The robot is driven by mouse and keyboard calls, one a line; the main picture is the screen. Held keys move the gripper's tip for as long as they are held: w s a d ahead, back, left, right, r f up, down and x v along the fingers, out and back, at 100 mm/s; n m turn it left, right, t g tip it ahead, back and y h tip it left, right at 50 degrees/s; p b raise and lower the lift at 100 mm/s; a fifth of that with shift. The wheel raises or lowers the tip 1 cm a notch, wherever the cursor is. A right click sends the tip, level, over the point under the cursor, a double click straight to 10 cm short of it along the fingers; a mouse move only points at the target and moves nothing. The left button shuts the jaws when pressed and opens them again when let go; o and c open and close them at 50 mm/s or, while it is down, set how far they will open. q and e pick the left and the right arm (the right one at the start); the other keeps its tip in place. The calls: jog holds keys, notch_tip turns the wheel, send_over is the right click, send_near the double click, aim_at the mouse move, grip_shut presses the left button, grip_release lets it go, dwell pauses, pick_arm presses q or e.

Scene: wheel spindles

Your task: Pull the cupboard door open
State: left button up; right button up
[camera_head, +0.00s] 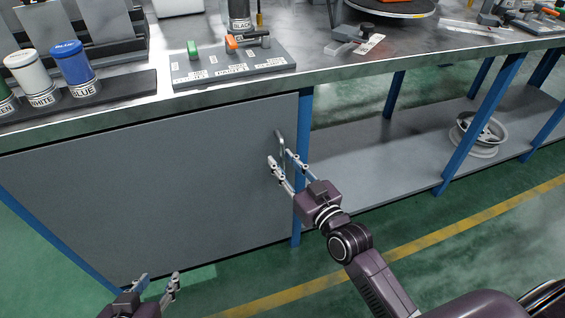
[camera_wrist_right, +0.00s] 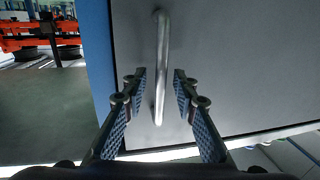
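The grey cupboard door (camera_head: 150,185) sits flush under the workbench and looks closed. Its metal bar handle (camera_head: 281,146) is near the door's right edge. In the right wrist view the handle (camera_wrist_right: 161,65) stands upright between my fingers, with the door panel (camera_wrist_right: 235,60) behind it. My right gripper (camera_head: 279,162) is open at the handle, with a gap on each side of the bar. It also shows in the right wrist view (camera_wrist_right: 158,88). My left gripper (camera_head: 158,285) is open and empty, low in front of the door's lower left part.
The workbench top (camera_head: 330,70) carries a tool holder (camera_head: 230,66), a white cup (camera_head: 32,78) and a blue cup (camera_head: 75,68). A blue leg (camera_head: 301,120) stands beside the door. A wheel rim (camera_head: 477,133) lies on the open lower shelf. The green floor in front is clear.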

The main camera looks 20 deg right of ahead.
jog(key=shift+w+a, duration=0.1)
jog(key=shift+w, duration=0.25)
jog(key=shift+c, duration=0.6)
grip_shut()
